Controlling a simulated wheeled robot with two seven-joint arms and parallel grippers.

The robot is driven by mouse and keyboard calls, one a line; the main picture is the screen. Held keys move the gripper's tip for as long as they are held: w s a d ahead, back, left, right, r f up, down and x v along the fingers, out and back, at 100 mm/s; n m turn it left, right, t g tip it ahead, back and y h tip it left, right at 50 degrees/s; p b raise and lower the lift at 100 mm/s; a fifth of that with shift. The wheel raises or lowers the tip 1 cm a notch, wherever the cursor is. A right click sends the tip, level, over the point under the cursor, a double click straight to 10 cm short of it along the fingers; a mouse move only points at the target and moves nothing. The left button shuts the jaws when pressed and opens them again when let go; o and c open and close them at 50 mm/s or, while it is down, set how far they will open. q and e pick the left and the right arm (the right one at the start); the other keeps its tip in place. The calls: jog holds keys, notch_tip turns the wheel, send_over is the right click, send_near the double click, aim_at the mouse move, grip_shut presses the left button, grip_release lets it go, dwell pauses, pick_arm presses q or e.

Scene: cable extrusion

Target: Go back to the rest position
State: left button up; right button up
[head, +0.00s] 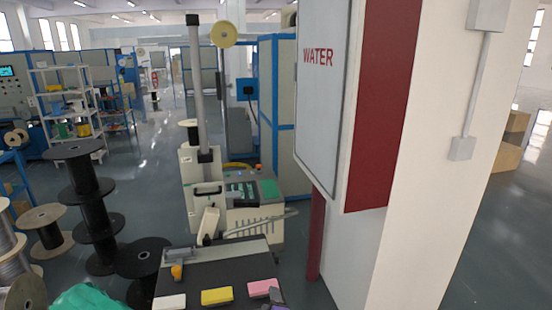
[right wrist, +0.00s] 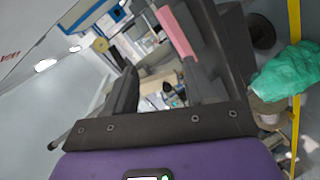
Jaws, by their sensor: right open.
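My right gripper, purple and dark grey, shows only in small part at the bottom of the head view (head: 277,298), beside a pink block (head: 263,288) on a dark tabletop (head: 238,272). In the right wrist view the two dark fingers of the right gripper (right wrist: 163,80) stand apart with nothing between them. The pink block (right wrist: 178,30) shows there alongside the right finger; I cannot tell whether they touch. My left gripper is not in view.
A yellow block (head: 216,296) and a white block (head: 170,301) lie on the same tabletop. A white pillar with a WATER cabinet (head: 320,80) stands close on the right. Black spools (head: 85,190) and a green bag (head: 88,297) are on the left. A machine (head: 240,190) stands behind.

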jog(key=s+d+f+m+g+h, duration=0.1)
jog(key=s+d+f+m+g, duration=0.45)
jog(key=f, duration=0.45)
jog(key=s+d+f+m+g, duration=0.2)
jog(key=s+d+f+m, duration=0.3)
jog(key=s+f, duration=0.4)
jog(key=s+f+m+g+y, duration=0.1)
jog(key=s+f+m+g, duration=0.2)
jog(key=s, duration=0.6)
jog(key=s+f+m+g+y, duration=0.1)
jog(key=s+f+m+g, duration=0.3)
jog(key=s, duration=0.5)
jog(key=shift+d+m+y, duration=0.3)
jog(key=shift+m, duration=0.05)
